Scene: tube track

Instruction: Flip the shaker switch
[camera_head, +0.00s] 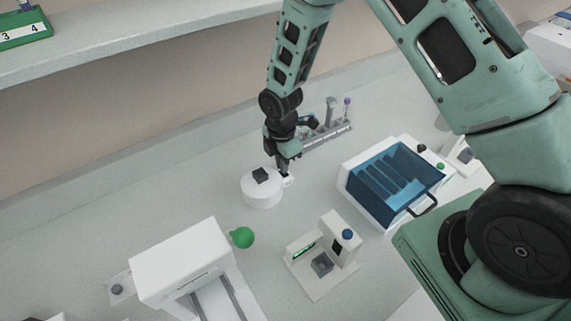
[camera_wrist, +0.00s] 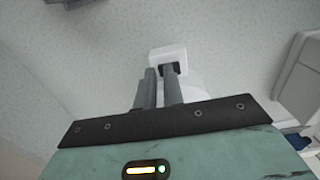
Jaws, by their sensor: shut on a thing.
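A round white device (camera_head: 262,192) with a black square on top stands on the bench, left of my gripper (camera_head: 285,172). A small white block (camera_head: 289,181) sits at its right side, by my fingertips. The wrist view shows the block (camera_wrist: 155,55) with a dark recess, just beyond my gripper (camera_wrist: 160,76). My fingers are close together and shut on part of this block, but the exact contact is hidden. A white box with a blue see-through lid (camera_head: 396,175) stands to the right. I cannot tell for certain which part is the shaker switch.
A grey rack (camera_head: 327,135) stands behind my gripper. A shelf (camera_head: 150,38) runs along the back wall. The bench left of the round device is clear.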

